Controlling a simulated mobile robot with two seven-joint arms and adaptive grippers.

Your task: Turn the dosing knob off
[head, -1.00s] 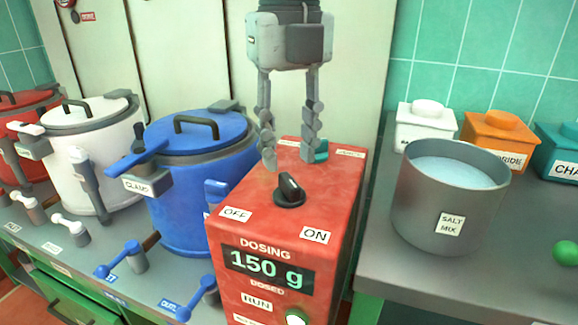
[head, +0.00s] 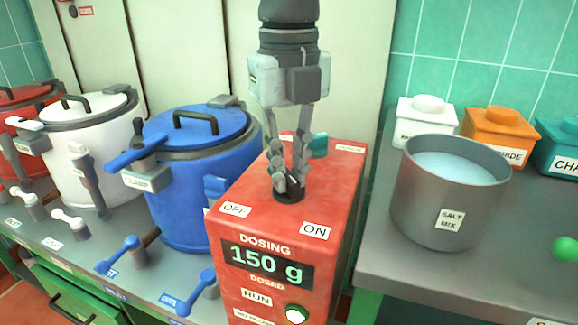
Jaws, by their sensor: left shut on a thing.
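The dosing knob (head: 288,197) is black and sits on top of the red dosing box (head: 330,208), behind the OFF label (head: 235,209) and the ON label (head: 314,231). My left gripper (head: 288,183) points down from above, with its fingers closed around the knob. The fingers hide most of the knob, so I cannot tell which label it points at. The box's display (head: 266,266) reads 150 g, above a RUN label and a lit green button (head: 296,313). My right gripper is not in view.
A blue kettle (head: 195,225) stands close to the left of the box, with a white kettle (head: 75,165) and a red one farther left. A grey salt mix pot (head: 420,205) stands on the right counter, with lidded boxes behind it.

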